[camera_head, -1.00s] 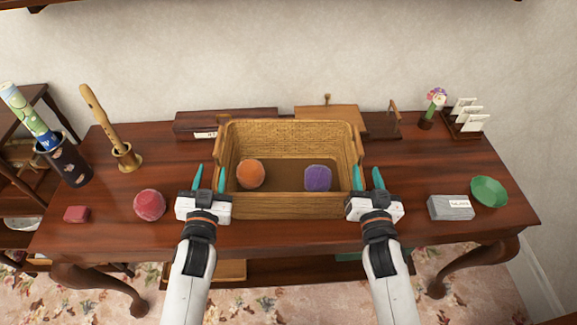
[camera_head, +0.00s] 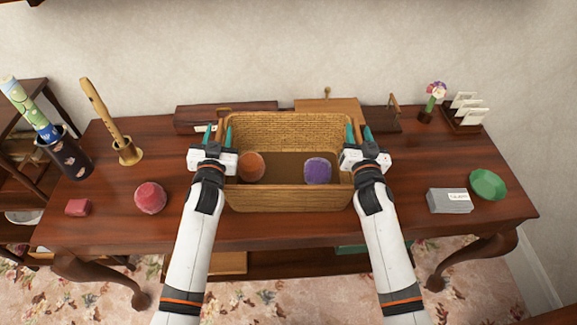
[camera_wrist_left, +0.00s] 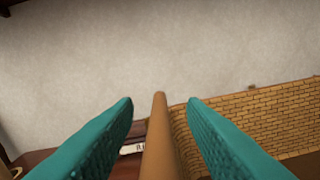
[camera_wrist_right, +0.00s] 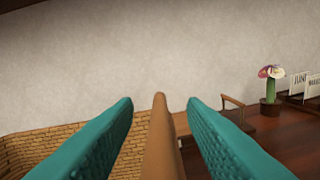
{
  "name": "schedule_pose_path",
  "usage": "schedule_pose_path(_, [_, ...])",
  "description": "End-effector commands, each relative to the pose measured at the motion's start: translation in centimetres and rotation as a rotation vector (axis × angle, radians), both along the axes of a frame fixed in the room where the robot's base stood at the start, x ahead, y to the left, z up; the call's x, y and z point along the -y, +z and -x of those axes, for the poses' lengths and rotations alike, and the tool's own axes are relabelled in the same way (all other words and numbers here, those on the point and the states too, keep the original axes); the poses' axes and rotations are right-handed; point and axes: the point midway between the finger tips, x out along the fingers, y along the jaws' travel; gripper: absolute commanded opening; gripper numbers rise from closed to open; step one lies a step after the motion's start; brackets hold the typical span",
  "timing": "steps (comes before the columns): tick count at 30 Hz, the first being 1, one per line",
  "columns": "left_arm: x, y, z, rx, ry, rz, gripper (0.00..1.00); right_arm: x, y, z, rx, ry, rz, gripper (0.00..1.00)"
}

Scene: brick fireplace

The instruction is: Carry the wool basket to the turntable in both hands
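The woven tan wool basket (camera_head: 288,198) stands on the wooden table, with an orange ball (camera_head: 251,167) and a purple ball (camera_head: 317,170) inside. My left gripper (camera_head: 218,132) is at its left side, and my right gripper (camera_head: 358,132) at its right side. Both have their teal fingers apart. In the left wrist view a brown bar, apparently a handle (camera_wrist_left: 159,145), lies between the fingers with gaps on both sides. The right wrist view shows a similar handle (camera_wrist_right: 160,145) between the open fingers. I cannot make out a turntable.
A red ball (camera_head: 150,198), a small red block (camera_head: 78,207) and a recorder (camera_head: 101,107) in a brass holder are at left. Wooden boxes (camera_head: 327,105) stand behind the basket.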

Motion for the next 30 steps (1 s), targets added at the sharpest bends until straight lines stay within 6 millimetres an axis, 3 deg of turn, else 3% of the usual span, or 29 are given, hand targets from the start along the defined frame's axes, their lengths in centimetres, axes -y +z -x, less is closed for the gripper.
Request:
schedule_pose_path(12, [0.00, 0.02, -0.75, 0.000, 0.000, 0.001, 0.38, -0.02, 0.00, -0.75, 0.000, 0.000, 0.001, 0.38])
schedule_pose_path(19, [0.00, 0.01, -0.73, 0.000, 0.000, 0.001, 0.02, -0.02, 0.00, -0.73, 0.000, 0.000, 0.000, 0.02])
schedule_pose_path(30, [0.02, 0.17, -0.75, 0.003, -0.001, 0.001, 0.00, -0.03, 0.15, -0.74, 0.003, 0.000, 0.000, 0.00])
